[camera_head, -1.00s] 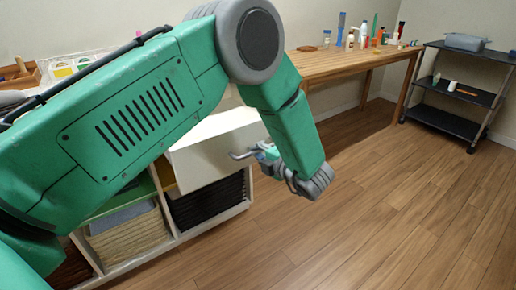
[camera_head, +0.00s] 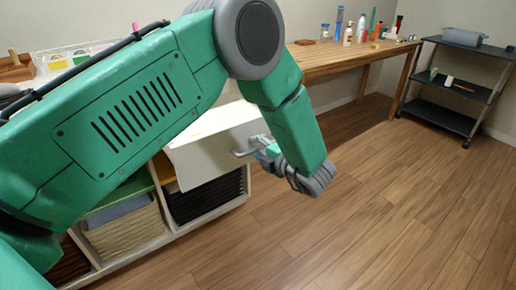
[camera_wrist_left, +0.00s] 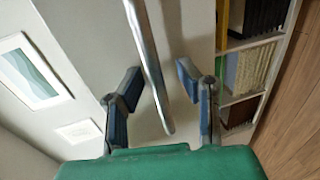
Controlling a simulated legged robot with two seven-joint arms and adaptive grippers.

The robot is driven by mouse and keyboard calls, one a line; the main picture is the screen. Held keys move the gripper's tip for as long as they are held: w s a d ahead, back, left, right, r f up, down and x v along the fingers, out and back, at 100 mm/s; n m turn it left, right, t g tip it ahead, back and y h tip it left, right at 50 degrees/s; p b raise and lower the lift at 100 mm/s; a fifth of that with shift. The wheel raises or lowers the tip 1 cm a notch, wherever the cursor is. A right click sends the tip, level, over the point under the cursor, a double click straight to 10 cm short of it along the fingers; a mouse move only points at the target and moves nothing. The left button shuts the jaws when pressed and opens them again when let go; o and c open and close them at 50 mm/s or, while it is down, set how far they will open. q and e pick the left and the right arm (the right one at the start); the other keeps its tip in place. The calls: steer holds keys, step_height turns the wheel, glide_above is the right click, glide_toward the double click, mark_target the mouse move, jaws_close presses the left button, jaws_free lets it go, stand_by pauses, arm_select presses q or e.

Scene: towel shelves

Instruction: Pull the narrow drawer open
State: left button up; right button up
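The white drawer (camera_head: 210,155) is in the low shelf unit, left of my left gripper in the head view. Its front stands out over the baskets below, but my arm hides much of it. Its grey metal bar handle (camera_head: 241,153) shows at the right of the front. My left gripper (camera_head: 262,146) is at the handle. In the left wrist view, the handle bar (camera_wrist_left: 149,70) runs between the two spread fingers of the left gripper (camera_wrist_left: 160,72), with gaps on both sides. My right gripper is out of view.
A dark basket (camera_head: 205,197) and a tan basket (camera_head: 125,232) sit in the unit's lower compartments. A wooden table (camera_head: 345,58) with several bottles stands behind. A black shelf cart (camera_head: 450,83) is at the back right. The wooden floor on the right is clear.

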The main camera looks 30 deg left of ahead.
arm_select(q)
steer(key=v, duration=1.2)
steer(key=shift+f, duration=0.15)
steer(key=s+a+f+m+t+h+p, duration=0.1)
steer(key=s+a+f+m+t+h, duration=0.15)
steer(key=f+m+h, duration=0.45)
steer(key=s+a+f+m+t+h+p, duration=0.15)
steer(key=s+f+m, duration=0.25)
steer(key=f+m, duration=0.7)
steer(key=s+f+m+g+h, duration=0.1)
steer(key=s+m+g+h, duration=0.1)
steer(key=s, duration=0.7)
steer(key=s+a+f+m+g+h, duration=0.1)
steer(key=s+m+g+h, duration=0.1)
steer(key=s+m+g, duration=0.2)
steer(key=s+f+m+g+h, duration=0.2)
steer(key=s+m, duration=0.6)
steer(key=s, duration=0.5)
steer(key=shift+s+a+g, duration=0.25)
steer(key=shift+s+g, duration=0.05)
steer(key=shift+g, duration=0.3)
steer(key=shift+w, duration=0.15)
